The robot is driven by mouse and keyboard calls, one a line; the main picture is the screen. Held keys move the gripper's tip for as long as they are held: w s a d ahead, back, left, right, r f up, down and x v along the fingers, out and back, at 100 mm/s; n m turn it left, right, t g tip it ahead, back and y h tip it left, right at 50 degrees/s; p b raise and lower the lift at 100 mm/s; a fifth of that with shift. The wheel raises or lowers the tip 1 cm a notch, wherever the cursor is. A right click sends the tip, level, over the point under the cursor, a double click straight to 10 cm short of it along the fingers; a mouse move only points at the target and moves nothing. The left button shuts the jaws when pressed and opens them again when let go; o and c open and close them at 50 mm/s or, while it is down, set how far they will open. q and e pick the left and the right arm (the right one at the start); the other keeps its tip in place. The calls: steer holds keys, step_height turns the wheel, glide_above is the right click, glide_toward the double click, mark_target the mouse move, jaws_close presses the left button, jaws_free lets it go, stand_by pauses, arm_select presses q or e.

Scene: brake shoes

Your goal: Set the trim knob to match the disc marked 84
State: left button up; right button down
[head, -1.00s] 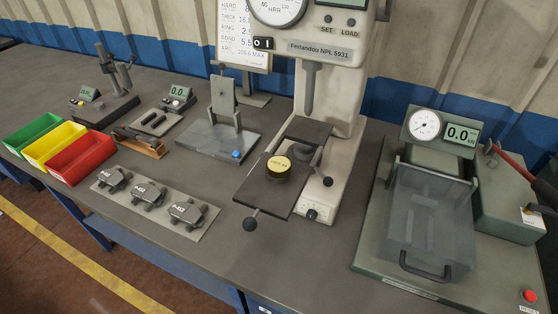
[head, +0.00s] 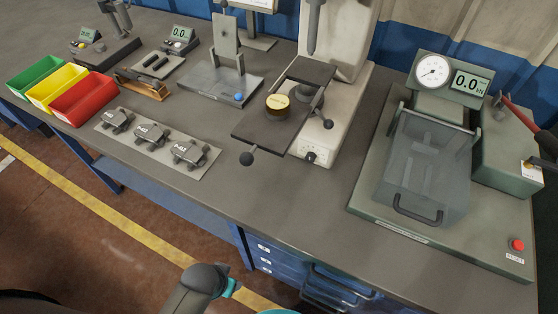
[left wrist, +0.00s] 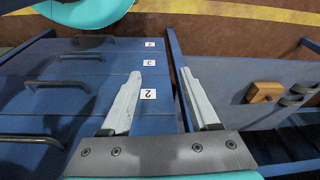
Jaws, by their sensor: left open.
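The hardness tester (head: 345,100) stands at the back middle of the bench. A small knob (head: 311,156) sits on a pale dial plate low on its front; this may be the trim knob, and its setting is too small to read. A gold-topped disc (head: 278,102) rests on the tester's dark square plate (head: 254,123); its marking is not readable. My left gripper (left wrist: 161,75) is open and empty in the left wrist view, in front of the blue drawers (left wrist: 95,90). In the head view only part of my arm shows at the bottom. My right gripper is not in view.
Green, yellow and red bins (head: 84,98) stand at the left, with several brake parts on a plate (head: 153,145) beside them. A press with a clear guard (head: 425,170) stands right. The tester's ball-ended handles (head: 247,158) stick out. The bench's front middle (head: 260,200) is clear.

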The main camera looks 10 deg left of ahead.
arm_select(q)
steer(key=w+d+r+t, duration=0.2)
steer(key=w+r, duration=0.1)
steer(key=r, duration=0.4)
steer(key=w+d+r+t+h, duration=0.1)
steer(key=w+d+r+t, duration=0.1)
steer(key=r, duration=0.5)
steer(key=w+d+r+t+h, duration=0.1)
steer(key=w+d+r+t, duration=0.1)
steer(key=w+r, duration=0.3)
steer(key=shift+d+r+t, duration=0.25)
steer(key=shift+r+t, duration=0.15)
steer(key=shift+r, duration=0.6)
steer(key=w+d+r+t+h, duration=0.2)
steer(key=d+r+t, duration=0.1)
steer(key=d+r, duration=0.15)
steer(key=b, duration=0.5)
glide_toward(309, 160)
steer(key=shift+t, duration=0.3)
steer(key=x, duration=0.7)
steer(key=shift+w+d+f, duration=0.15)
steer(key=shift+w+f, duration=0.05)
steer(key=shift+f, duration=0.05)
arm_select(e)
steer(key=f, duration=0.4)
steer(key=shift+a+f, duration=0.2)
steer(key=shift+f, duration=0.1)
arm_select(q)
jaws_close()
